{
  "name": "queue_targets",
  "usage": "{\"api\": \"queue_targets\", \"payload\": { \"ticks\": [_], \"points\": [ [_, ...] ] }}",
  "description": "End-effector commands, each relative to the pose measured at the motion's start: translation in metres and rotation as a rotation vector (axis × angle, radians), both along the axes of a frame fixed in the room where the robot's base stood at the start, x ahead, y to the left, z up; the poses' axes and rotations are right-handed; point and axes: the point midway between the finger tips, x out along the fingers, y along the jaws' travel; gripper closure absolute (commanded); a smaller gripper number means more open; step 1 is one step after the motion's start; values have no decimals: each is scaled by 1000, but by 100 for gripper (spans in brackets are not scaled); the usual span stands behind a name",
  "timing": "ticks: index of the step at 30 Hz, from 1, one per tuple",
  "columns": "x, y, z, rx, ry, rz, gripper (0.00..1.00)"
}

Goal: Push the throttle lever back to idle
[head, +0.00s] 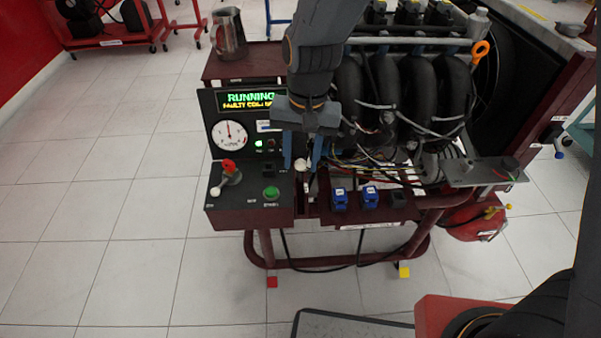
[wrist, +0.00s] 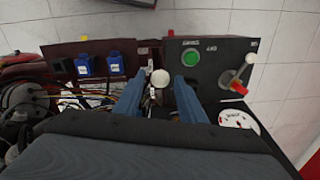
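A white round knob (head: 301,164), which looks like the end of the throttle lever, stands at the right edge of the black control panel on the engine trainer. My gripper (head: 301,161) points down over it with its two blue fingers apart, one on each side. In the wrist view the knob (wrist: 160,78) shows between the open fingertips (wrist: 159,80), with a gap visible on both sides. The lever's stem is mostly hidden, and I cannot tell how far the lever is tilted. The panel display (head: 248,100) reads "RUNNING" with a yellow fault line below.
A red-topped switch (head: 229,168), a green button (head: 271,192) and a round gauge (head: 229,135) are on the panel to the left. Blue connectors (head: 340,198), loose wires and black intake pipes (head: 411,95) lie to the right. A metal jug (head: 229,34) stands behind.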

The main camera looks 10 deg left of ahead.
Motion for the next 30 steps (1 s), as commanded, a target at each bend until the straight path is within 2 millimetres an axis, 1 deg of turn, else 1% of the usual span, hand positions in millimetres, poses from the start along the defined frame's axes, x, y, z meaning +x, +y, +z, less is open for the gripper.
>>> {"api": "queue_targets", "payload": {
  "ticks": [1, 6, 12, 16, 24, 25, 29, 30],
  "points": [
    [-1, 0, -8, -3, 4, 0, 63],
    [-1, 1, -35, -3, 4, 0, 63],
    [-1, 3, -60, -2, 3, 0, 63],
    [-1, 3, -68, -2, 2, 0, 63],
    [-1, 4, -69, -1, 1, 0, 63],
    [-1, 4, -69, -1, 1, 0, 65],
    [-1, 4, -69, -1, 1, 0, 87],
    [-1, 4, -69, -1, 1, 0, 94]
  ]
}}
